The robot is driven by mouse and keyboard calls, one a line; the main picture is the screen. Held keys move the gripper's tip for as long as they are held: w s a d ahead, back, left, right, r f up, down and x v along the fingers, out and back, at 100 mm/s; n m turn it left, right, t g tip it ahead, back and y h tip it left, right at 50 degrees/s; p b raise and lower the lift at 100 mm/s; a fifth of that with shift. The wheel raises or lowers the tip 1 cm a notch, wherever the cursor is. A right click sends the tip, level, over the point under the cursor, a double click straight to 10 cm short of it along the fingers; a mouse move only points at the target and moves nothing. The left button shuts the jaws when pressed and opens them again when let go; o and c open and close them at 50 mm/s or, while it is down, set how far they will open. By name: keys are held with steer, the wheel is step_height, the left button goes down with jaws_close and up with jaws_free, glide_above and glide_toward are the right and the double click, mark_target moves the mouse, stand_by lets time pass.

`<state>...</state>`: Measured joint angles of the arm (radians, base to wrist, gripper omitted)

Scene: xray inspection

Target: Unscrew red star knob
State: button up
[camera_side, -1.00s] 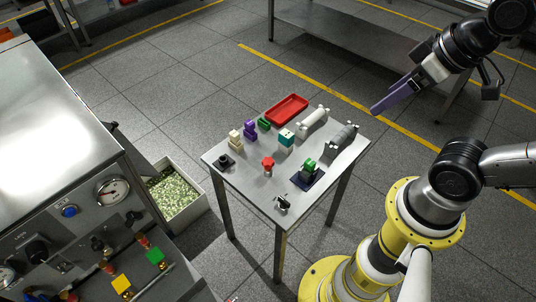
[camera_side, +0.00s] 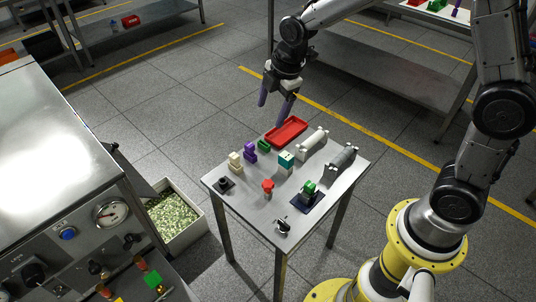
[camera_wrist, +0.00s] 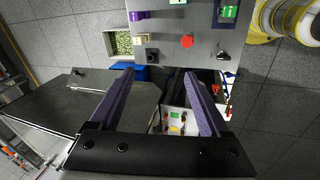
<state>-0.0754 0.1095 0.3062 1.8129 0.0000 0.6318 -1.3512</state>
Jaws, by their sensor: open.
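The red star knob (camera_side: 267,185) stands upright near the front middle of the small metal table. It also shows in the wrist view (camera_wrist: 187,41), top centre, beyond my fingertips. My gripper (camera_side: 272,113) is open and empty, with two purple fingers pointing down above the table's far edge, behind the red tray. In the wrist view the fingers (camera_wrist: 158,72) are spread wide with nothing between them. My gripper is well apart from the knob.
The table (camera_side: 250,205) also holds a red tray (camera_side: 286,132), a black knob (camera_side: 223,184), a beige block (camera_side: 235,162), a purple block (camera_side: 250,152), a teal-white block (camera_side: 286,162), a green part (camera_side: 309,188) and grey cylinders (camera_side: 341,162). A control panel machine (camera_side: 60,130) stands at left.

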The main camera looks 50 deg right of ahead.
step_height(320, 180, down, 9)
steer(key=w+a+g, duration=0.1)
steer(key=g, duration=0.2)
glide_above(268, 183)
step_height(268, 183, down, 6)
steer(key=shift+n, duration=0.4)
step_height(268, 183, down, 14)
steer(key=shift+r, duration=0.25)
jaws_close()
